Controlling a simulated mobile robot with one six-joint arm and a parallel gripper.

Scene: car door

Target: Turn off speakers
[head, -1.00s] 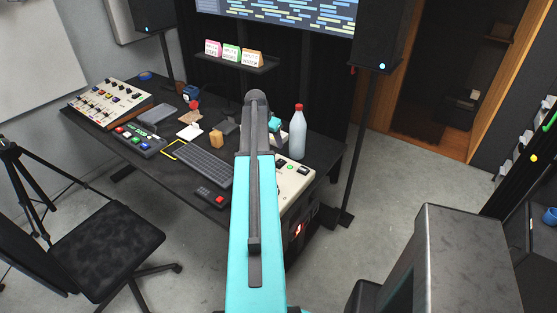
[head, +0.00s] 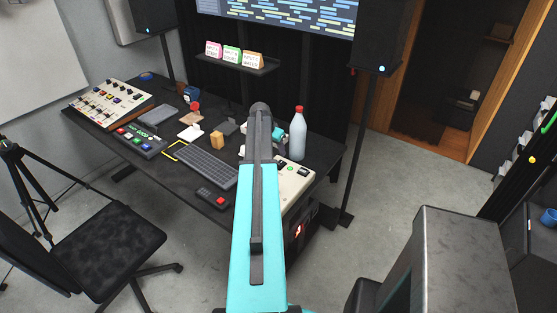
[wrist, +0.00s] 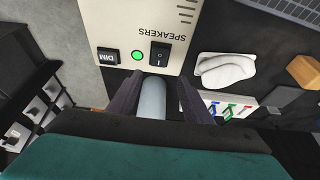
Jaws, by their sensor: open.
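The cream speaker control box (head: 294,180) stands on the desk's right end. The wrist view shows it close up, with the upside-down label SPEAKERS, a black rocker switch (wrist: 159,54), a lit green lamp (wrist: 138,56) and a DIM button (wrist: 108,57). My gripper (wrist: 166,78) is open, its fingertips near the box's edge by the switch; I cannot tell whether they touch it. A pale bottle (head: 298,134) shows between the fingers in the wrist view (wrist: 153,97). My arm hides the gripper in the head view. Two black speakers (head: 152,14) (head: 380,38) on stands each show a light.
A keyboard (head: 207,167), a small dark remote with a red button (head: 212,198), an orange block (head: 217,140) and a mixer (head: 108,104) lie on the desk. A white folded cloth (wrist: 226,69) is near the box.

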